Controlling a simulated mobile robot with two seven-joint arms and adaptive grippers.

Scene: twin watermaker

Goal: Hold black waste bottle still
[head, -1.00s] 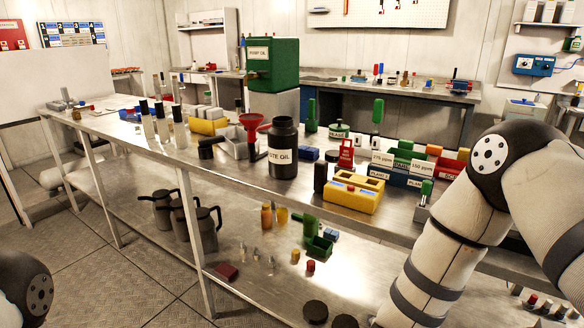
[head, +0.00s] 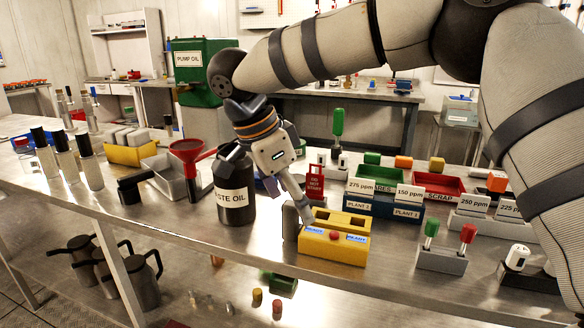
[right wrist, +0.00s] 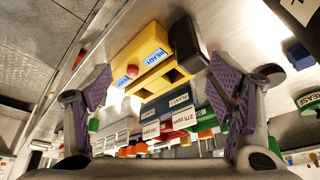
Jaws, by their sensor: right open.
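The black waste bottle (head: 236,203), labelled "WASTE OIL", stands upright on the metal bench left of my right gripper in the head view. Part of a dark item with a white label (right wrist: 297,10), likely this bottle, shows at the top right of the right wrist view. My right gripper (head: 300,208) points down beside the bottle, apart from its body. In the wrist view the right gripper (right wrist: 165,88) is open, its purple-padded fingers wide apart. A dark upright block (right wrist: 186,48) shows near one finger. My left gripper is not in view.
A yellow box (head: 333,247) with "READY" labels stands right of the bottle, close under the right gripper. A red funnel (head: 192,152) and grey tray (head: 165,170) stand left of the bottle. Labelled bins (head: 385,205) are behind.

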